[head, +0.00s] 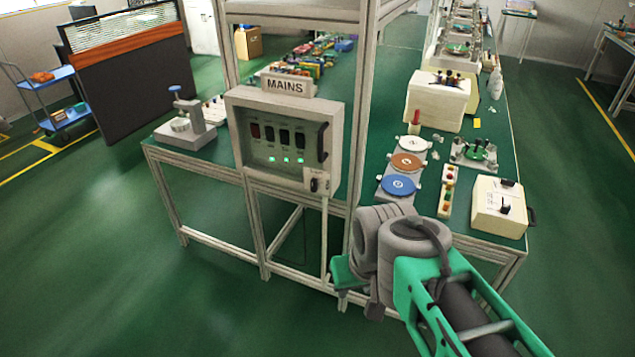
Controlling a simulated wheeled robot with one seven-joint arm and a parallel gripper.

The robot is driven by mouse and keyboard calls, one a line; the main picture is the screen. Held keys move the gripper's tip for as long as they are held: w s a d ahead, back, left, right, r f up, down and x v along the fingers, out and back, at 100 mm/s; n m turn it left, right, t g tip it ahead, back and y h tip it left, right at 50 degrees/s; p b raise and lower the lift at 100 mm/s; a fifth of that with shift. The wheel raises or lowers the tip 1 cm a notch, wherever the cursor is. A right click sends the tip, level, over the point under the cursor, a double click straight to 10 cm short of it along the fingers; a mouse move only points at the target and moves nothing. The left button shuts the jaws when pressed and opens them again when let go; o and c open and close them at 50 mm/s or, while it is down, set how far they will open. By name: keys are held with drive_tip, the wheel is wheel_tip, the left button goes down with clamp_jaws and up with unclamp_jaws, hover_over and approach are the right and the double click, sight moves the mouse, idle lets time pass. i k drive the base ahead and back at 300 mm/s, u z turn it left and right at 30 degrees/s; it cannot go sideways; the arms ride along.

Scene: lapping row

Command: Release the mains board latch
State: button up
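The mains board (234,115) is a pale grey box on the aluminium frame, under a MAINS sign (287,85). Its front panel shows several dark switches, one reddish, above green lights, and looks shut. A black handle (322,142) is on the panel's right side. A small pale plate with a black knob (315,184), which looks like the latch, sits at the lower right corner. My gripper (356,287) is low and to the right of the board, apart from it. My wrist hides much of it, and its fingers cannot be made out.
A green-topped bench (437,219) on the right holds lapping discs (398,184) and a cream switch box (499,207). A frame post (357,110) stands just right of the board. A dial stand (186,120) is to its left. The floor in front is clear.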

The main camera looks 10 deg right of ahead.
sight(315, 183)
drive_tip(key=z, duration=0.05)
drive_tip(key=k, duration=0.5)
drive_tip(key=u, duration=1.15)
drive_tip(key=i, duration=1.2)
drive_tip(key=z, duration=0.05)
